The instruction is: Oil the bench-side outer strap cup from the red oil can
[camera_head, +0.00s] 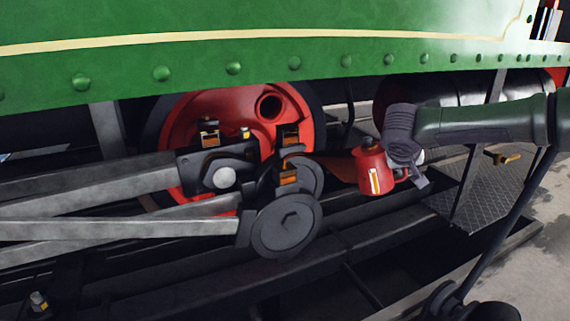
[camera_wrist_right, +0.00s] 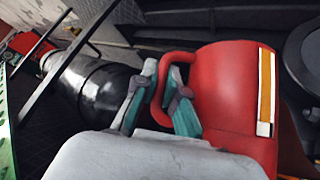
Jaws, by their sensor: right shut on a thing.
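The red oil can (camera_head: 372,174) hangs near the wheel in the head view, its thin spout reaching left toward the rod ends. My right gripper (camera_head: 410,168) is shut on its handle; the wrist view shows the fingers (camera_wrist_right: 163,98) around the red handle beside the can body (camera_wrist_right: 230,95). Brass-coloured cups sit on the rod gear: one at left (camera_head: 209,136), one at upper right (camera_head: 290,138), one lower (camera_head: 288,176) near the spout. I cannot tell which is the bench-side outer strap cup, nor whether the spout tip touches one. My left gripper is not in view.
The green riveted side sheet (camera_head: 240,50) overhangs the gear. Behind the rods is a red wheel (camera_head: 225,105); grey rods (camera_head: 90,180) run left from a round dark rod end (camera_head: 287,226). A chequered step plate (camera_head: 485,185) lies right of the can.

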